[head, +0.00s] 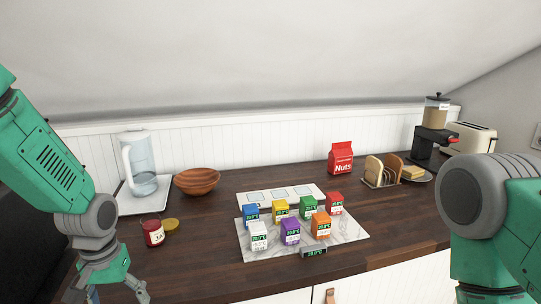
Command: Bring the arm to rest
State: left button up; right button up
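My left arm comes in from the left, and its gripper (106,290) hangs pointing down at the lower left, in front of the counter's left part. Its fingers are spread apart with nothing seen between them, and the bottom edge of the picture cuts them off. My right arm (478,200) shows at the right with its forearm pointing down; its gripper is below the picture.
The dark wooden counter (400,217) holds a marble board (352,243) with several coloured boxes. A jam jar (153,233) stands near my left gripper. A jug (140,165), wooden bowl (197,181), nuts bag (341,158), toast rack (380,172) and coffee grinder (432,130) stand farther back.

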pick_arm(q)
jog(key=s+d+f+m+b, duration=0.1)
jog(key=s+f+b, duration=0.1)
jog(key=s+f, duration=0.55)
jog(key=s+f+b, duration=0.2)
jog(key=s+f, duration=0.3)
jog(key=f, duration=0.6)
jog(key=s+f+b, duration=0.1)
jog(key=s+f, duration=0.3)
jog(key=s, duration=0.3)
jog(key=s+d+f+m+b, duration=0.1)
jog(key=s+f+b, duration=0.1)
jog(key=s+f, duration=0.2)
jog(key=s, duration=0.3)
jog(key=shift+s+f+m+t, duration=0.15)
jog(key=shift+f+m+t, duration=0.1)
jog(key=shift+m+t, duration=0.05)
jog(key=shift+a+f, duration=0.1)
jog(key=shift+a, duration=0.1)
jog(key=shift+d, duration=0.1)
